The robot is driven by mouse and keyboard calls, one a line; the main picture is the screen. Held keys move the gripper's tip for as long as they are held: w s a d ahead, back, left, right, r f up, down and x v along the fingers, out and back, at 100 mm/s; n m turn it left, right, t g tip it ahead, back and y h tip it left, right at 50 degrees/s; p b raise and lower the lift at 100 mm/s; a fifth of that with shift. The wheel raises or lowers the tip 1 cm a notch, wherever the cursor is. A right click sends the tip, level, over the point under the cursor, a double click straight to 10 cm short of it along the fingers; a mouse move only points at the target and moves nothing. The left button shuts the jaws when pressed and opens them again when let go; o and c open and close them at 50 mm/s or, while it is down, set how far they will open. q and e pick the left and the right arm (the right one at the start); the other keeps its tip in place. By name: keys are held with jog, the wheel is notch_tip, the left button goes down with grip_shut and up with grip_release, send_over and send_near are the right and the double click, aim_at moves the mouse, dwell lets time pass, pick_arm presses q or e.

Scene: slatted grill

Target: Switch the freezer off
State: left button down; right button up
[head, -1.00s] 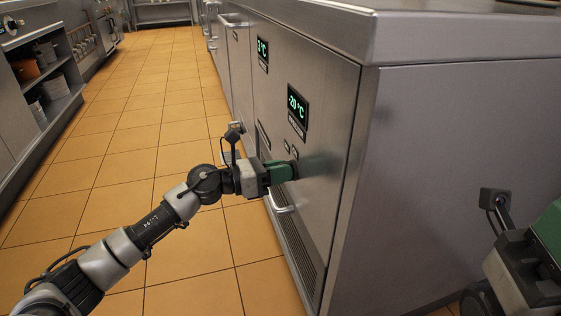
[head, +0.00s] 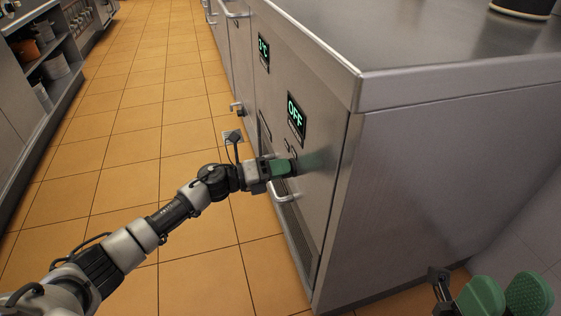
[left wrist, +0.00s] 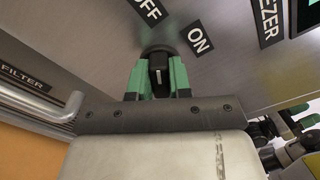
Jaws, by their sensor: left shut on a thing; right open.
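The freezer display (head: 296,116) on the steel cabinet front reads OFF in green. In the left wrist view a dark knob (left wrist: 158,72) sits between the green fingers of my left gripper (left wrist: 157,82), which is shut on it. An OFF label (left wrist: 150,10) and an ON label (left wrist: 198,37) are on the panel beside the knob, with a FREEZER label (left wrist: 268,20) further right. In the head view my left gripper (head: 284,168) touches the panel below the display and hides the knob. My right gripper (head: 506,297) is open and empty at the bottom right.
A second lit display (head: 263,52) is further left on the cabinet (head: 440,190). A bar handle (left wrist: 45,105) and a FILTER label (left wrist: 22,76) are left of the knob. The tiled floor (head: 130,150) left of the cabinet is clear. Shelves with pots stand far left.

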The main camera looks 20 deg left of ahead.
pick_arm(q)
jog(key=shift+n, duration=0.3)
jog(key=c, duration=1)
grip_release()
jog(key=shift+c, duration=0.2)
jog(key=p+v, duration=0.2)
jog(key=v, duration=0.9)
jog(key=shift+d, duration=0.1)
